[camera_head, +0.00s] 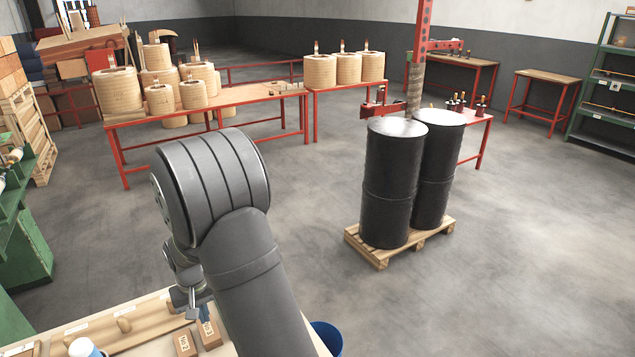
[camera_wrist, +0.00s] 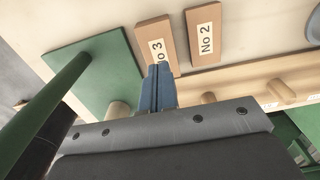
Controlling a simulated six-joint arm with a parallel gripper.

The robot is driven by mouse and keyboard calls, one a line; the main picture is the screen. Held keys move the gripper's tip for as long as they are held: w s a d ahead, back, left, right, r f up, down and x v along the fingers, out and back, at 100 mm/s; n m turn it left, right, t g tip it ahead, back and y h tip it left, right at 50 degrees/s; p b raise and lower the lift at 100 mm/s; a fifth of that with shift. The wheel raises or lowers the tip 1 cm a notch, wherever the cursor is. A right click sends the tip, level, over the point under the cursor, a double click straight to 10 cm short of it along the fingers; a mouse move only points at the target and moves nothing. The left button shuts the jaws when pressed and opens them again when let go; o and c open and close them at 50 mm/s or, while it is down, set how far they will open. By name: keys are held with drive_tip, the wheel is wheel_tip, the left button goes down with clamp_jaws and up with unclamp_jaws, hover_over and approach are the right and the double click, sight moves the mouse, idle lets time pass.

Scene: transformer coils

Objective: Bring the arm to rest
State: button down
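My arm reaches down over the workbench (camera_head: 140,345) at the lower left of the head view. My gripper (camera_head: 203,312) hangs beside its edge; in the wrist view its two blue fingers (camera_wrist: 158,72) lie together with nothing seen between them. A wooden block marked No 3 (camera_head: 209,335) lies just below the fingers, and the fingertips overlap its near end (camera_wrist: 155,35) in the wrist view. I cannot tell whether they touch it. A block marked No 2 (camera_head: 185,345) lies beside it and also shows in the wrist view (camera_wrist: 203,35).
A wooden rail with pegs (camera_wrist: 240,92) and a green plate (camera_wrist: 100,78) with a green rod are close to my gripper. A blue bin (camera_head: 327,338) stands by the bench. Black drums (camera_head: 390,185) stand on a pallet (camera_head: 380,257). Open floor lies beyond the bench.

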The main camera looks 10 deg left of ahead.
sight(208, 329)
wheel_tip(208, 329, down, 3)
drive_tip(key=shift+f, duration=0.2)
drive_tip(key=shift+r, duration=0.1)
idle(0.4)
